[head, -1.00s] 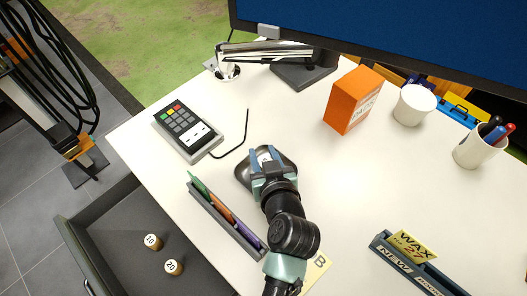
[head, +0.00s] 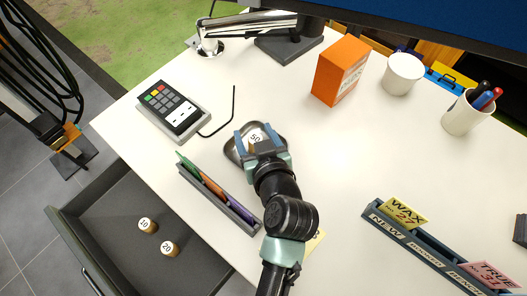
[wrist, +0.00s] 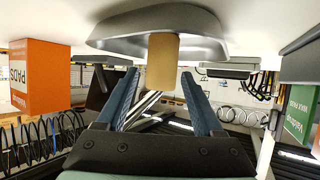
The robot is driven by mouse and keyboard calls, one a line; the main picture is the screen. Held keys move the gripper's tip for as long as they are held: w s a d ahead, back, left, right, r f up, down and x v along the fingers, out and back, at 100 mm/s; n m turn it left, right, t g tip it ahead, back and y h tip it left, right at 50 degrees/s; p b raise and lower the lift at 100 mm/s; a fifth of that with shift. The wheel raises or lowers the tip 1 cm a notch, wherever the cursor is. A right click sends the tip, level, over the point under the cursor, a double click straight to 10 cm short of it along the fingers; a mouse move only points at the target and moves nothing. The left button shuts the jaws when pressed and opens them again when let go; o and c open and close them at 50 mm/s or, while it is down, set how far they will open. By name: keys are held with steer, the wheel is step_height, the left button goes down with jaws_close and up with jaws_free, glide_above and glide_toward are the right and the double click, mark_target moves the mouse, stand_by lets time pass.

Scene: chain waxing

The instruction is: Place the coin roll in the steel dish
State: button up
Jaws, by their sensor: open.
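The coin roll (head: 256,137) stands upright inside the steel dish (head: 231,152), its top marked 50. In the wrist view, which looks upside down, the tan roll (wrist: 162,62) meets the inside of the dish (wrist: 205,45). My gripper (head: 256,134) is open over the dish, with one blue finger on each side of the roll. In the wrist view, the gripper (wrist: 163,85) shows gaps between both fingers and the roll. The near part of the dish is hidden behind my gripper in the head view.
A pen tray (head: 219,198) lies close to the dish at lower left, and a card terminal (head: 174,110) at upper left. An orange box (head: 339,70) stands behind at right. Two more rolls, 10 (head: 147,226) and 20 (head: 168,248), stand in the open drawer (head: 110,222).

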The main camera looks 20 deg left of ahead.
steer(key=b+v, duration=0.2)
steer(key=v, duration=0.7)
steer(key=shift+f, duration=0.1)
steer(key=shift+s+d+r, duration=0.25)
steer(key=shift+s+r, duration=0.05)
steer(key=shift+s, duration=0.05)
